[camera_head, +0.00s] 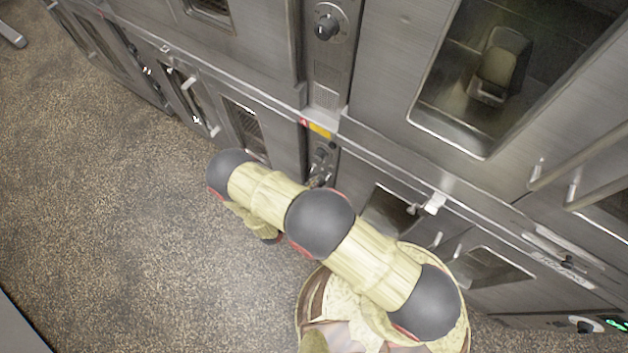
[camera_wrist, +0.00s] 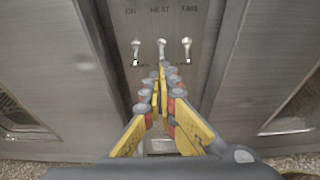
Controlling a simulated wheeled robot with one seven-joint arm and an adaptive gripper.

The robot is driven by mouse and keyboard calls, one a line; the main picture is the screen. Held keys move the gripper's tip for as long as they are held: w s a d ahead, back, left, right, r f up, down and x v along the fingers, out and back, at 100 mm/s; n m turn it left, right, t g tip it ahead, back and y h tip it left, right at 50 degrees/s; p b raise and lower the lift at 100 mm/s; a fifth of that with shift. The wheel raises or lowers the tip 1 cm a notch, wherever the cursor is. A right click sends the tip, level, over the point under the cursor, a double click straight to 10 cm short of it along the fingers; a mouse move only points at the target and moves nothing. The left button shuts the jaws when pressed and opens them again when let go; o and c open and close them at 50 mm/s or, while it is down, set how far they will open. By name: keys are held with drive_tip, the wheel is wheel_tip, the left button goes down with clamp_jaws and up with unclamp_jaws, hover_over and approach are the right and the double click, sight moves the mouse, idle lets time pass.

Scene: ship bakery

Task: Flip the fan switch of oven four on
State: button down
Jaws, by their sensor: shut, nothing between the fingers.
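In the wrist view, a grey steel control panel (camera_wrist: 202,22) carries three small metal toggle switches in a row: left (camera_wrist: 136,50), middle (camera_wrist: 161,46) and right (camera_wrist: 186,48). Whether each is flipped up or down is hard to tell. My gripper (camera_wrist: 160,76), with yellow and grey fingers, is shut and empty, its tips just below the middle switch. Contact cannot be told. In the head view, my arm partly covers the lower panel (camera_head: 323,152).
Steel ovens stand in stacked rows, with door windows (camera_head: 385,210) and a large upper glass door (camera_head: 460,130). A round knob (camera_head: 327,27) sits on the upper panel. Door handles (camera_head: 580,160) stick out at the right. The speckled floor (camera_head: 130,230) is clear at the left.

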drive_tip(key=g+y+p, duration=0.1)
drive_tip(key=p, duration=0.1)
drive_tip(key=r+g+y+p, duration=0.1)
drive_tip(key=shift+s+a+r+p, duration=0.15)
drive_tip(key=shift+s+r+p, duration=0.05)
drive_tip(key=shift+r+p, duration=0.15)
drive_tip(key=shift+r+p, duration=0.45)
drive_tip(key=shift+r, duration=0.3)
drive_tip(key=shift+r, duration=0.1)
